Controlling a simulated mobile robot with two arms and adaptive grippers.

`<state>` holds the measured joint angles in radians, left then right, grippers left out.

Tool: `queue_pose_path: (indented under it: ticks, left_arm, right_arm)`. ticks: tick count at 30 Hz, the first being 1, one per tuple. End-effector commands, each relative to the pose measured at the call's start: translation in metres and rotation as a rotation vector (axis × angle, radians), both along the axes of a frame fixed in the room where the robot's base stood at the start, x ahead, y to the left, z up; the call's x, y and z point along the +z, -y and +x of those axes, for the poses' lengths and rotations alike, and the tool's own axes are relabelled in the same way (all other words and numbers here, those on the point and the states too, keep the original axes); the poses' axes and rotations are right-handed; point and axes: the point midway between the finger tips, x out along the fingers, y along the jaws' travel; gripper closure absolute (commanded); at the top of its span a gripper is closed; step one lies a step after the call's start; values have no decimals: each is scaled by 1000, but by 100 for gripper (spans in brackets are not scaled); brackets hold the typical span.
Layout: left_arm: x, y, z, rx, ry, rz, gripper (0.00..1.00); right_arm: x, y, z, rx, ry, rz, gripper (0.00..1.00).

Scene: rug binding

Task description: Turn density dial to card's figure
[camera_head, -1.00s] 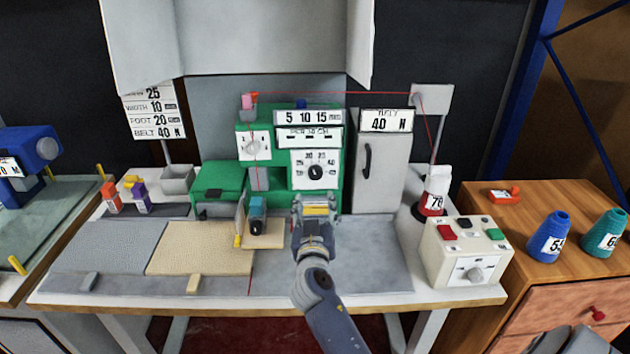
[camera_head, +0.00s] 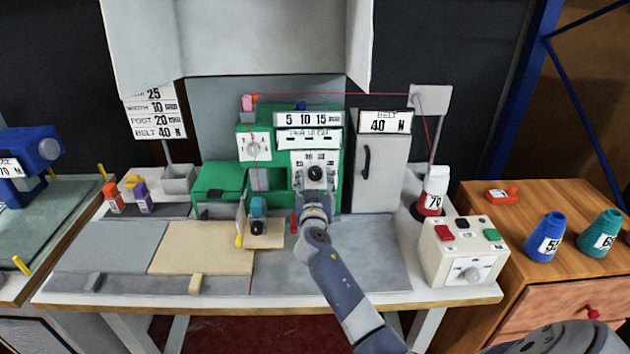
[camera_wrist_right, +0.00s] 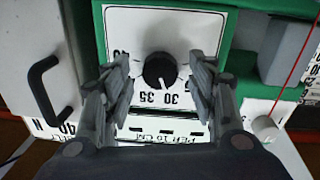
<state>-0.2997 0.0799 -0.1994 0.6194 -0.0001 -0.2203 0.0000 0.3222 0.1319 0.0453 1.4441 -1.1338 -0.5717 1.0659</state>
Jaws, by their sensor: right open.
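The black density dial (camera_head: 315,174) is on a white plate on the green machine's front. In the right wrist view the dial (camera_wrist_right: 159,71) appears upside down, its white mark pointing between the printed 35 and 30, nearer 30. My right gripper (camera_head: 315,185) is in front of the dial. In the wrist view its open fingers (camera_wrist_right: 160,80) stand on either side of the dial, with gaps visible. The card (camera_head: 155,112) at the back left reads 25 on its top line, whose label is partly cut off, then WIDTH 10, FOOT 20, BELT 40 N. My left gripper is not in view.
A grey cabinet with a black handle (camera_head: 367,160) stands right of the machine. A white control box (camera_head: 464,252) with coloured buttons sits at the table's right. A teal-topped presser part (camera_head: 258,210) is left of my arm.

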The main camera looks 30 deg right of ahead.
Motion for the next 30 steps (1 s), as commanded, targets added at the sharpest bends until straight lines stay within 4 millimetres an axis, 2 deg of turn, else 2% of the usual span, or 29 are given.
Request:
queue_pose_path:
  ticks: [6,8,12,22,30]
  left_arm:
    - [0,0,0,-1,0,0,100]
    - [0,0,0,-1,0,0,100]
    - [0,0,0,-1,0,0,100]
    - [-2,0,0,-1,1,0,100]
    - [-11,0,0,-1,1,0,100]
  right_arm:
    - [0,0,0,0,0,0,47]
    - [0,0,0,0,0,0,59]
    - [0,0,0,0,0,0,90]
    - [-1,0,0,0,-11,-18,92]
    - [-2,0,0,1,-81,-135,92]
